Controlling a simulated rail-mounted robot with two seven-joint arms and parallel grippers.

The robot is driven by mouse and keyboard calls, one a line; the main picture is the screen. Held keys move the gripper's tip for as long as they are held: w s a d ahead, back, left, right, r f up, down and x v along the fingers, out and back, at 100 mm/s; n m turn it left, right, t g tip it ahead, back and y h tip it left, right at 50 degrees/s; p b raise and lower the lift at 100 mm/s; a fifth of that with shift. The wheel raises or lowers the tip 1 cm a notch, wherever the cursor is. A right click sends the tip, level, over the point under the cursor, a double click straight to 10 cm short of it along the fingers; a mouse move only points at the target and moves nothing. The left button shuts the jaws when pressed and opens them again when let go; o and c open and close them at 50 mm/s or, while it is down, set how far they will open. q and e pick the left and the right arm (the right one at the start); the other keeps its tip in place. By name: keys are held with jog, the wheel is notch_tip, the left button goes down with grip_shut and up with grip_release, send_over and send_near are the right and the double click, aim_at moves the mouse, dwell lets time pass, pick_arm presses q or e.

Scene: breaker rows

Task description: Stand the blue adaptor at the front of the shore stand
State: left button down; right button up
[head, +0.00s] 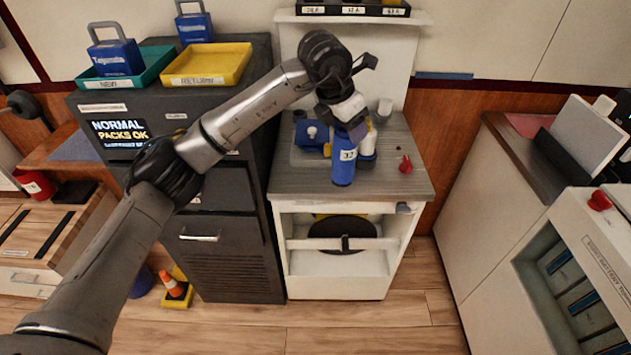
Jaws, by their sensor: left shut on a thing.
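The blue adaptor (343,167), a cylinder with a white number label, is roughly upright over the front part of the shore stand's grey top (395,187). My left gripper (346,122) comes down from above and is shut on the adaptor's upper end. The gripper hides part of that end. I cannot tell whether the adaptor's base touches the top. A white and blue item (368,145) stands close behind it to the right. Another blue piece (311,134) lies on a pale plate at the back left of the top. My right gripper is not in view.
A red knob (405,164) sits on the right of the top. The dark cabinet on the left bears a yellow tray (207,65) and a green tray (120,82) with a blue pack (114,56). The top's front right corner is clear.

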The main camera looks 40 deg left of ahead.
pick_arm(q)
notch_tip(320, 180, up, 3)
jog(key=w+a+n+y, duration=0.2)
jog(key=n, duration=0.4)
jog(key=s+a+f, duration=0.2)
jog(key=a+f, duration=0.8)
jog(key=a, duration=0.1)
jog(key=shift+s+a+f+n+y+p, duration=0.25)
jog(key=shift+s+a+n+y+p, duration=0.05)
jog(key=shift+a+p, duration=0.15)
jog(key=shift+f, duration=0.15)
jog(key=shift+c, duration=1.8)
grip_release()
jog(key=v, duration=1.2)
